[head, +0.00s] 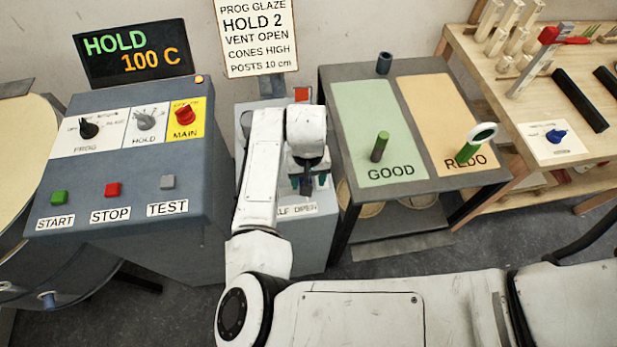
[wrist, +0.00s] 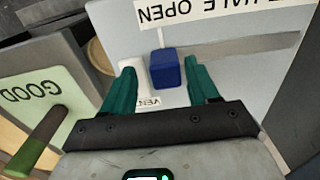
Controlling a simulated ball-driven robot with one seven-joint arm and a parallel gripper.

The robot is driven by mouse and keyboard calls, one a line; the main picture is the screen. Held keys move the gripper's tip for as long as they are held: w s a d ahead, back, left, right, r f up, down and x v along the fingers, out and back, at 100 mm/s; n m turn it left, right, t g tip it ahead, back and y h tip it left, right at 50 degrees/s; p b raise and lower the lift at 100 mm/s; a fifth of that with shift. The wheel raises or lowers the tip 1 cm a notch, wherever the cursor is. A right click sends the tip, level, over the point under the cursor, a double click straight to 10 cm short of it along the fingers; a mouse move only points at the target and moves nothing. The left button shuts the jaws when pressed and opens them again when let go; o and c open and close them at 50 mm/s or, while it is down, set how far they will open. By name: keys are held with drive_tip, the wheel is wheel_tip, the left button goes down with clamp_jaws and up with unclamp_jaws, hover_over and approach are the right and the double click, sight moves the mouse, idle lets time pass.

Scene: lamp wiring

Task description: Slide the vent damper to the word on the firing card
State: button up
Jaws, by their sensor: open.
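The damper's blue knob (wrist: 166,70) shows in the wrist view on a grey cabinet (wrist: 232,72), at the left end of a slot (wrist: 250,52) and beside the upside-down word OPEN (wrist: 170,12). My gripper (wrist: 164,78) is open, with one teal finger on each side of the knob and a visible gap on both sides. In the head view my arm hides much of the cabinet, and the label (head: 297,209) shows only "LF OPEN".
A grey control console (head: 130,165) with knobs and buttons stands left, under a display (head: 133,53) reading HOLD 100 C. A table (head: 420,187) with GOOD and REDO areas stands right, with a green peg (head: 379,147) near the cabinet. A wooden workbench (head: 545,100) is farther right.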

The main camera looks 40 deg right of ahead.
wheel_tip(320, 180, up, 10)
drive_tip(key=b, duration=0.1)
drive_tip(key=shift+r, duration=0.25)
idle(0.5)
drive_tip(key=s+d+r+n+t+h, duration=0.1)
drive_tip(key=d+r+h, duration=0.15)
drive_tip(key=d, duration=0.55)
drive_tip(key=s+d+r+n+t+h, duration=0.1)
drive_tip(key=s+d+r+t+h, duration=0.15)
drive_tip(key=d, duration=0.55)
drive_tip(key=s+a+f+n+g+y, duration=0.2)
drive_tip(key=s+a+f+n+y, duration=0.2)
drive_tip(key=s+a+f, duration=1)
drive_tip(key=s+a, duration=0.2)
drive_tip(key=a, duration=0.1)
drive_tip(key=shift+s+f+n+y, duration=0.15)
drive_tip(key=shift+s+n+y, duration=0.15)
drive_tip(key=shift+y, duration=0.1)
drive_tip(key=shift+g, duration=0.25)
idle(0.7)
